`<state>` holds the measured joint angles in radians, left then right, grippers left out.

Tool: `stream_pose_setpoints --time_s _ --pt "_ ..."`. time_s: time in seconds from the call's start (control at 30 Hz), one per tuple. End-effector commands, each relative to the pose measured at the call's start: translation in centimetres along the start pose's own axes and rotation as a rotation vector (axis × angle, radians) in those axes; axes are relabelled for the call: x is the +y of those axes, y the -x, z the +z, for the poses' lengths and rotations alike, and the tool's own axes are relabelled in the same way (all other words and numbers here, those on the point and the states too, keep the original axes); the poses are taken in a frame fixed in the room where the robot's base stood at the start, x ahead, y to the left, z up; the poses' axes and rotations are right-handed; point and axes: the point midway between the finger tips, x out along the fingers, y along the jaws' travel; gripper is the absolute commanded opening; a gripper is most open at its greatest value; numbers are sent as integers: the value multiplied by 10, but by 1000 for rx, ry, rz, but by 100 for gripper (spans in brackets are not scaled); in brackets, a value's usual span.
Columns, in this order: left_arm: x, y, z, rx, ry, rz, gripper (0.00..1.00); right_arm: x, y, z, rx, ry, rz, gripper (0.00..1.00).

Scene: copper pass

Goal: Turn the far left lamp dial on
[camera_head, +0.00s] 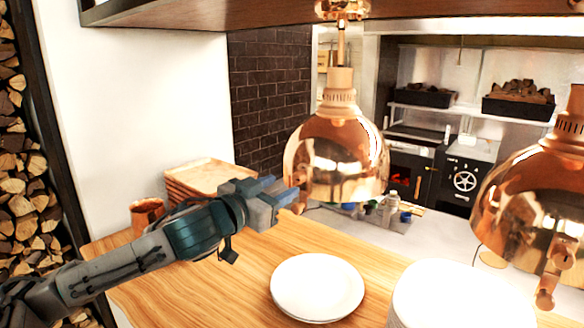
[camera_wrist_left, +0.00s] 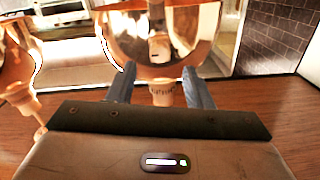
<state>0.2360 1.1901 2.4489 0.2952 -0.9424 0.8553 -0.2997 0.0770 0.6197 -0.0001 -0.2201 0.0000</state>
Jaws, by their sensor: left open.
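The left copper lamp (camera_head: 338,155) hangs over the wooden counter. Its small copper dial (camera_head: 299,188) sits low on its left side, partly hidden by my left gripper (camera_head: 279,194). In the left wrist view the dial (camera_wrist_left: 162,93) appears between the two open blue-grey fingers of the gripper (camera_wrist_left: 159,74), with the lamp's shiny dome (camera_wrist_left: 160,28) behind it. Whether a finger touches the dial cannot be told. My right gripper is not in view.
A second copper lamp (camera_head: 528,205) with its own dial (camera_head: 553,275) hangs at the right. White plates (camera_head: 317,287) stand on the counter (camera_head: 190,292) below. Stacked wooden trays (camera_head: 203,174) and a copper mug (camera_head: 146,214) stand behind my left arm.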

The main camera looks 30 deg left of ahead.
Motion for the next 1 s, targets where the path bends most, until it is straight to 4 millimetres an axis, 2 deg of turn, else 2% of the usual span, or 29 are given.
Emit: stream_pose_setpoints --time_s 0.6,1.0 --pt "-1 -42 -2 2 5 0 46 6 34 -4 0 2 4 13" --pt "0 -52 1 1 0 1 46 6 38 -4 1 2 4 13"
